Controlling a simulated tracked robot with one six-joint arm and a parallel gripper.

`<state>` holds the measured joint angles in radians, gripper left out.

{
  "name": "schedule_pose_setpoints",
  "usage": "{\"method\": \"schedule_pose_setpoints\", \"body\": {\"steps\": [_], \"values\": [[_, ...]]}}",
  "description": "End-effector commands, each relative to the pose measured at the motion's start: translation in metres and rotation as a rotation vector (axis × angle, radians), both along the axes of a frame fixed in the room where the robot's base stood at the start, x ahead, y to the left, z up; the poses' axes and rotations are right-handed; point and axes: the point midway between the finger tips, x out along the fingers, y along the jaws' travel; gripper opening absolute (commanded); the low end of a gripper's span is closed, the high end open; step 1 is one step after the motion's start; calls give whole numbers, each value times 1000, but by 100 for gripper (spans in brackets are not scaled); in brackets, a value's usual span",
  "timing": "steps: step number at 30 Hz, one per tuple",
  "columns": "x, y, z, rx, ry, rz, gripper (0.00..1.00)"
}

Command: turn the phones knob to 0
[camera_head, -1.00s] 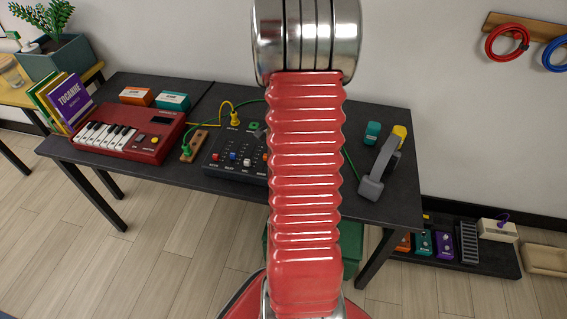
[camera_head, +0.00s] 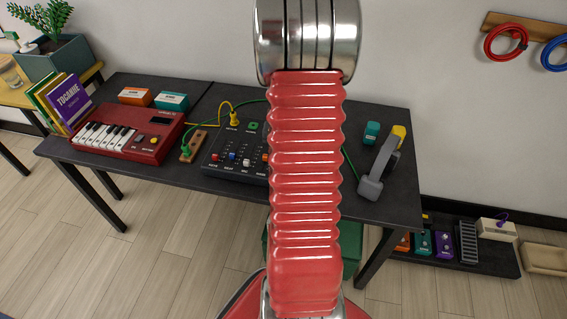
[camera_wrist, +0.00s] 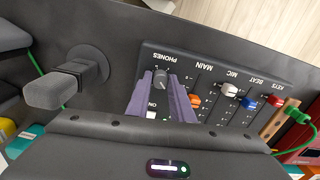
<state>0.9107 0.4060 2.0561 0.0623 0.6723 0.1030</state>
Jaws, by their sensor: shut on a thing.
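The phones knob (camera_wrist: 161,79) is a small dark grey knob at the end of the mixer's row of controls, beside the upside-down PHONES label in the wrist view. My gripper (camera_wrist: 161,84) has its two purple fingers on either side of the knob, shut on it. The knob's pointer and scale are too small to read. The dark mixer (camera_wrist: 205,62) also shows in the head view (camera_head: 212,150), where my red arm covers its right part, the knob and my gripper.
Orange, white, blue and red slider caps (camera_wrist: 231,90) sit near the knob. A grey object with a round base (camera_wrist: 62,88) stands close by in the wrist view.

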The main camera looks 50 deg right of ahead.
Motion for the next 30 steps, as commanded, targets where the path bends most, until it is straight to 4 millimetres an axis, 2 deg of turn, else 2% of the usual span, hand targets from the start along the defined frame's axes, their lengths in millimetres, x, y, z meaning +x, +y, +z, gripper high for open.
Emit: {"method": "schedule_pose_setpoints", "body": {"steps": [1,30], "values": [[-7,3,-5,13,15,45,0],[-4,-1,-2,5,7,967,0]]}}
